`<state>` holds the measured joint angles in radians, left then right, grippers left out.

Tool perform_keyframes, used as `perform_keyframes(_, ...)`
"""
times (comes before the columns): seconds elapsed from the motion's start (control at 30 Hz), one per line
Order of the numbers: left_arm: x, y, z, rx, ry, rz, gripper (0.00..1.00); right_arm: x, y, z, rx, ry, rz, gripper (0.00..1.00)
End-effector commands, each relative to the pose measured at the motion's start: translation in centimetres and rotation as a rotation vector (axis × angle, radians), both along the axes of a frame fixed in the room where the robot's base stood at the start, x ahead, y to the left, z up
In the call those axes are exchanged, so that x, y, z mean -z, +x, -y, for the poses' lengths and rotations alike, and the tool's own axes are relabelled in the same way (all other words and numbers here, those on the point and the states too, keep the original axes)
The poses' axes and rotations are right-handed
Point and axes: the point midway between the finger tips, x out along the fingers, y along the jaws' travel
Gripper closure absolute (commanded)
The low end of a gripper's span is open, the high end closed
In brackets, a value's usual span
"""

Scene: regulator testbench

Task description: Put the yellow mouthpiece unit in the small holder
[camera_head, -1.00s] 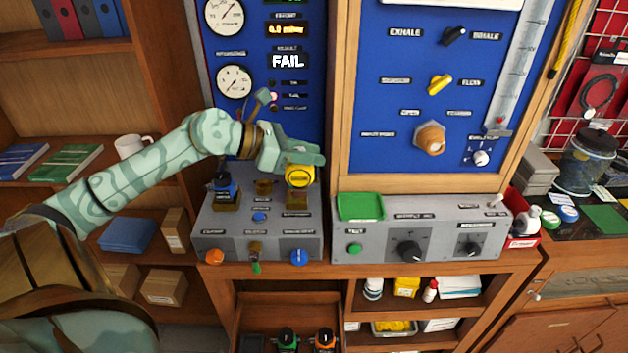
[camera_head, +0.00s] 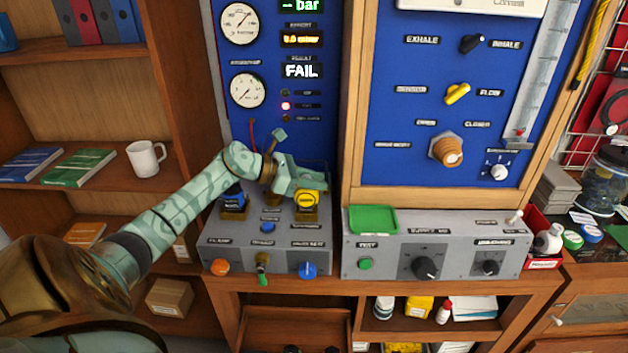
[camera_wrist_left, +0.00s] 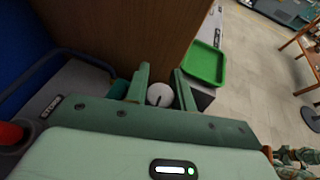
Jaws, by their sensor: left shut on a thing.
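The yellow mouthpiece unit (camera_head: 307,201) is at the right of the grey console top, under my left gripper (camera_head: 309,188). My left gripper is shut on it. A small brass-coloured holder (camera_head: 309,216) shows directly below the unit; I cannot tell whether the unit is fully seated in it or just above. In the left wrist view a pale round part (camera_wrist_left: 160,95) shows between the fingers (camera_wrist_left: 161,88). My right gripper is not in view.
A blue unit (camera_head: 233,195) sits in a holder on the console's left. Another brass holder (camera_head: 270,213) is in the middle, partly behind my arm. A green tray (camera_head: 373,220) lies on the right console. The blue gauge panel (camera_head: 302,130) stands close behind; its display reads FAIL.

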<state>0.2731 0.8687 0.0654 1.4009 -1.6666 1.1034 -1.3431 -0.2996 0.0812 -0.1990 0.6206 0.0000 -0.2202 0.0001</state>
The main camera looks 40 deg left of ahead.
Motion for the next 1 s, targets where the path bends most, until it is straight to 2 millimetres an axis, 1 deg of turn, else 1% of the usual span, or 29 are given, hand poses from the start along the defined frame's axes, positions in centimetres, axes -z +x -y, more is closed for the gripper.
perform_keyframes(0.17, 0.3, 0.0, 0.0, -0.001, 0.001, 0.001, 1.00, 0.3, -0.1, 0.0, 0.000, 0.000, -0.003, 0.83)
perform_keyframes(0.2, 0.4, 0.0, 0.0, 0.000, 0.001, -0.001, 0.73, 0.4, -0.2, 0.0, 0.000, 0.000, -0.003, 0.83)
perform_keyframes(0.27, 0.3, 0.0, 0.0, 0.000, 0.000, 0.000, 0.56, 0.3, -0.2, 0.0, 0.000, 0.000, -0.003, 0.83)
perform_keyframes(0.3, 0.2, 0.0, 0.0, 0.000, 0.000, 0.000, 0.54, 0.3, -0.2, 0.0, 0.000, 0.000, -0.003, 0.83)
perform_keyframes(0.53, 0.2, 0.0, 0.0, 0.000, 0.000, 0.000, 0.54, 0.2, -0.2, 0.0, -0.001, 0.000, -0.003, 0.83)
perform_keyframes(0.63, -0.3, -0.1, 0.0, -0.001, 0.000, 0.001, 0.54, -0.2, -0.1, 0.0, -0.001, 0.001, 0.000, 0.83)
perform_keyframes(0.77, -0.7, -1.7, -1.3, -0.002, 0.004, -0.004, 0.54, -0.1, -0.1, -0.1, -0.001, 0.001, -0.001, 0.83)
perform_keyframes(1.0, -3.0, -6.1, -4.3, -0.001, 0.002, -0.004, 0.54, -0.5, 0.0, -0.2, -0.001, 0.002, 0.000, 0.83)
